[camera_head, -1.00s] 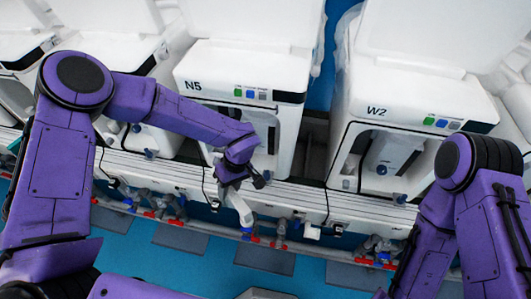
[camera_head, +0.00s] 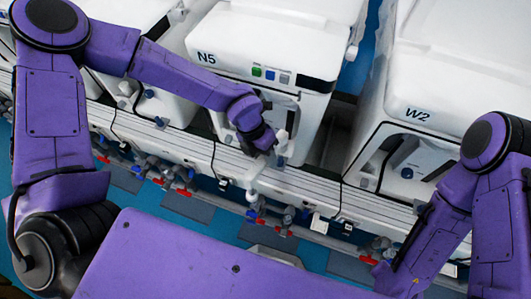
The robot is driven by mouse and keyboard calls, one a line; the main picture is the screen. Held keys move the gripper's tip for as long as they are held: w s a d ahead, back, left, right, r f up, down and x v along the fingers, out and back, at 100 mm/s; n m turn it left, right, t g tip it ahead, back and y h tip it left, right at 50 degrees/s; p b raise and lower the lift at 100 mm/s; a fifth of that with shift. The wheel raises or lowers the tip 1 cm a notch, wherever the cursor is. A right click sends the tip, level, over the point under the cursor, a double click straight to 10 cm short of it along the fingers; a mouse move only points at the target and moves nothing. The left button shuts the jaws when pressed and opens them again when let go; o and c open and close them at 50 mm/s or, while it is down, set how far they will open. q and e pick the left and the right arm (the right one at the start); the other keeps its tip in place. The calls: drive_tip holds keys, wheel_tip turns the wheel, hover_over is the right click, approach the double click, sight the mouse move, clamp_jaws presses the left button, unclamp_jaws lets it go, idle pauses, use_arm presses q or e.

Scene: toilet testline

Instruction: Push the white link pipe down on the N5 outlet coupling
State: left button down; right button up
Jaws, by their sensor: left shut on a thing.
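The toilet unit marked N5 (camera_head: 262,45) stands at the top centre behind a white rail. My left gripper (camera_head: 268,142) is in front of its lower front, shut on the white link pipe (camera_head: 265,178). The pipe slants from beside the gripper down across the rail. Its lower end is just above a blue-topped fitting (camera_head: 252,213) on the pipe line below N5. I cannot tell whether they touch, or which part is the N5 outlet coupling. The fingertips are small and partly hidden. My right arm is at the right, its gripper not visible.
The W2 unit (camera_head: 440,85) stands to the right, with a dark gap between it and N5. The rail (camera_head: 310,190) runs across the front. Several valves with red and blue handles (camera_head: 180,188) line the pipework below it. Grey mats lie on the blue floor.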

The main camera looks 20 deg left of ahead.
use_arm(q)
wheel_tip(320, 180, down, 6)
drive_tip(key=b, duration=0.5)
drive_tip(key=shift+r, duration=0.1)
drive_tip(key=shift+w+d, duration=0.2)
drive_tip(key=shift+w, duration=0.15)
drive_tip(key=shift+p, duration=0.3)
idle(0.5)
drive_tip(key=shift+f+b, duration=1.1)
drive_tip(key=shift+f, duration=0.6)
drive_tip(key=c, duration=0.7)
unclamp_jaws()
drive_tip(key=shift+r, duration=0.1)
